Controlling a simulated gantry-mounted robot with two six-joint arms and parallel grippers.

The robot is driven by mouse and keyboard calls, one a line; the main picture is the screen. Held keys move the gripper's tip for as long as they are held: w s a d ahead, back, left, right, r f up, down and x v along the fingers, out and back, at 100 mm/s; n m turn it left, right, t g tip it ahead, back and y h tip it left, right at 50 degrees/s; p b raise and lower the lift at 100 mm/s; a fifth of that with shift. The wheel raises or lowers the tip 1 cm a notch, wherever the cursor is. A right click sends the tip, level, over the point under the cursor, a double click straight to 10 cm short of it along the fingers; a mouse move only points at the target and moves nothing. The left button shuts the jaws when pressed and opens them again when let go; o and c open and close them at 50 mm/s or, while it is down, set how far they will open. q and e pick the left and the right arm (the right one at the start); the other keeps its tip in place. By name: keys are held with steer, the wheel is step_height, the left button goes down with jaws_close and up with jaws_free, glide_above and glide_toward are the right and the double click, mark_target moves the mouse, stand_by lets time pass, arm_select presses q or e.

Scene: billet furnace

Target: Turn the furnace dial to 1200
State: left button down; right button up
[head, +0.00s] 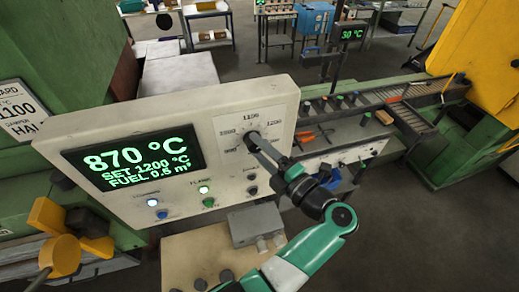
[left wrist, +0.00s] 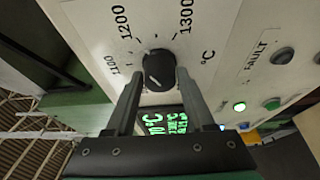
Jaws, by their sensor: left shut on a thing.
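The black furnace dial (head: 252,136) sits on the upper right of the white control panel (head: 190,104), within a ring of temperature marks. My left gripper (head: 258,143) is at the dial, its two fingers closed on the knob from either side. In the left wrist view, the dial (left wrist: 158,70) is between the fingertips, with 1200 and 1300 printed around it. Its exact pointing is hard to tell. The green display (head: 133,160) reads 870 °C, SET 1200 °C and FUEL 0.5 m³. My right gripper is out of view.
Lit buttons and small knobs sit below the display, including a lit green lamp (head: 204,190). A grey box (head: 256,224) stands below the panel. A roller conveyor (head: 410,118) runs at the right. A yellow-orange handle (head: 72,241) is at the lower left.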

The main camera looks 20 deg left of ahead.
arm_select(q)
steer(key=shift+c, duration=1.3)
jaws_free()
steer(key=shift+a, duration=0.1)
steer(key=b+v, duration=0.4)
steer(key=v, duration=0.7)
steer(key=shift+s+d+b, duration=0.15)
steer(key=shift+d+b, duration=0.15)
steer(key=shift+b, duration=0.1)
